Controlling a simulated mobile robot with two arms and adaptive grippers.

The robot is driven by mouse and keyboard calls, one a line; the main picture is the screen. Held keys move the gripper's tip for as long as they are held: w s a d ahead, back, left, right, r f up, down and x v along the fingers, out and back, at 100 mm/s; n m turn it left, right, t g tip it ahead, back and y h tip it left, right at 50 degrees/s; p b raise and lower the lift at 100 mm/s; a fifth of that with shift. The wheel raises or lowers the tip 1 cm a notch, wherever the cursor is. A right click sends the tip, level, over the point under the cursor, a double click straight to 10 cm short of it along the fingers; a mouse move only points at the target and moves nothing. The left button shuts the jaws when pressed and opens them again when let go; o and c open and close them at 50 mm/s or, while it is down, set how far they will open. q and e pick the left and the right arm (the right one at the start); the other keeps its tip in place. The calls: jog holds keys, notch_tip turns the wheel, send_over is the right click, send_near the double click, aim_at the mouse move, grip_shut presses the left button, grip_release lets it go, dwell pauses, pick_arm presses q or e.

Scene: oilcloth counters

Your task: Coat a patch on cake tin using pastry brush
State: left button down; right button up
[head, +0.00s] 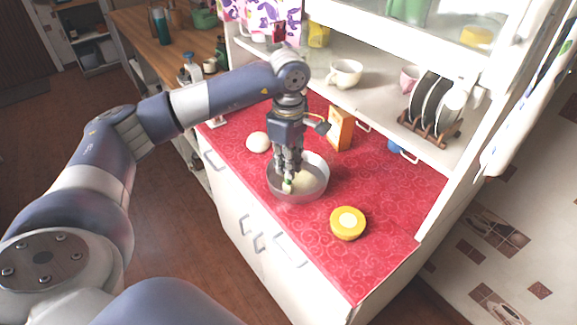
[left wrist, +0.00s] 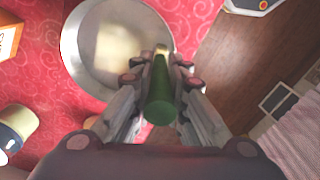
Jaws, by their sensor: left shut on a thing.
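The cake tin (head: 316,187) is a round grey metal pan on the red counter, with a pale patch (head: 303,180) on its inside floor. The left wrist view shows its rim (left wrist: 72,62) and the cream-coloured patch (left wrist: 115,42). My left gripper (head: 288,174) points down over the tin's near left side. It is shut on the pastry brush, whose green handle (left wrist: 160,92) shows between the fingers in the left wrist view. The brush's pale end (head: 287,187) is low inside the tin; whether it touches the floor is unclear. My right gripper is not in view.
A yellow round tin (head: 348,223) stands right of the cake tin. An orange box (head: 340,128) stands behind it, and a white round thing (head: 258,142) lies to the left. A shelf holds a cup (head: 344,73) and a plate rack (head: 428,125).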

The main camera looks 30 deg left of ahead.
pick_arm(q)
jog(key=shift+w+d+r+p, duration=0.1)
jog(key=shift+w+r+p, duration=0.1)
jog(key=shift+r, duration=0.25)
jog(key=shift+w+r+p, duration=0.1)
jog(key=shift+r+p, duration=0.1)
jog(key=shift+r, duration=0.2)
jog(key=shift+r+p, duration=1.1)
jog(key=shift+r, duration=1)
